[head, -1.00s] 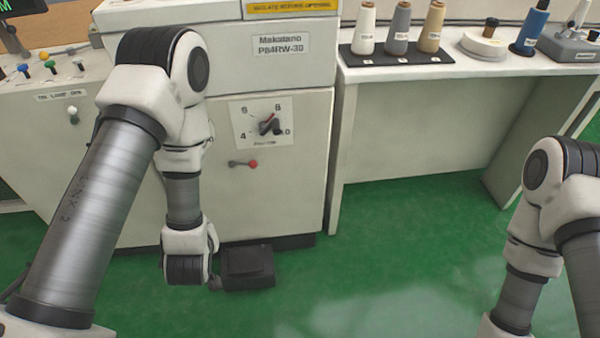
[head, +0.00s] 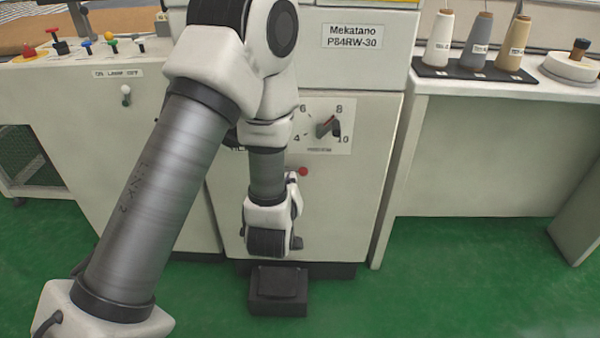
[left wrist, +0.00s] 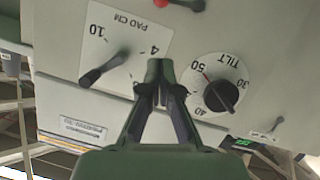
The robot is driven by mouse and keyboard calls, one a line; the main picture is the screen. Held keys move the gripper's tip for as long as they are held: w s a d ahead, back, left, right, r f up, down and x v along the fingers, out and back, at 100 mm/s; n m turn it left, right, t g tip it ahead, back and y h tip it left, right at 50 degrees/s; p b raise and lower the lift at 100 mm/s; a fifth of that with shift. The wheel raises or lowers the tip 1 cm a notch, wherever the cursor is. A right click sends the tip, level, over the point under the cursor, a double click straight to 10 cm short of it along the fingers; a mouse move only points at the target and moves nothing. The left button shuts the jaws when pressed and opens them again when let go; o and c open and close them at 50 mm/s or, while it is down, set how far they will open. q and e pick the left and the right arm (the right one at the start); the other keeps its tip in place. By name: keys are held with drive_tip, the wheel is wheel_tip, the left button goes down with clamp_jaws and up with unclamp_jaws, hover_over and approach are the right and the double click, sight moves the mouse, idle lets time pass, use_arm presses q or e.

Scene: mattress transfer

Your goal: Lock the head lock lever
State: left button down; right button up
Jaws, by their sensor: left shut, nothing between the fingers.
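A small lever with a red knob (head: 303,171) is on the machine's front panel, below the numbered dial. My left forearm and wrist hide its shaft in the head view. I cannot read a label that names it as the head lock lever. In the left wrist view, which shows the panel upside down, the red knob (left wrist: 160,3) is cut by the top edge. My left gripper (left wrist: 160,75) is dark green, shut and empty, in front of the panel between two dials. Its fingertips are apart from the red knob in the picture. My right gripper is not in view.
The PAD CM dial (left wrist: 122,55) with a black pointer and the TILT dial (left wrist: 221,96) flank my fingers. A black box (head: 278,297) sits on the green floor. A table (head: 490,88) with thread cones stands right; the floor beneath it is clear.

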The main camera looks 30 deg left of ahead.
use_arm(q)
drive_tip(key=b, duration=0.1)
approach(300, 172)
drive_tip(key=w+a+r, duration=0.3)
drive_tip(key=w, duration=0.1)
drive_tip(key=w+f, duration=0.1)
drive_tip(key=w+f+b, duration=0.1)
drive_tip(key=shift+f, duration=0.4)
drive_tip(key=shift+w+f, duration=0.3)
drive_tip(key=shift+f, duration=0.15)
drive_tip(key=shift+d, duration=0.1)
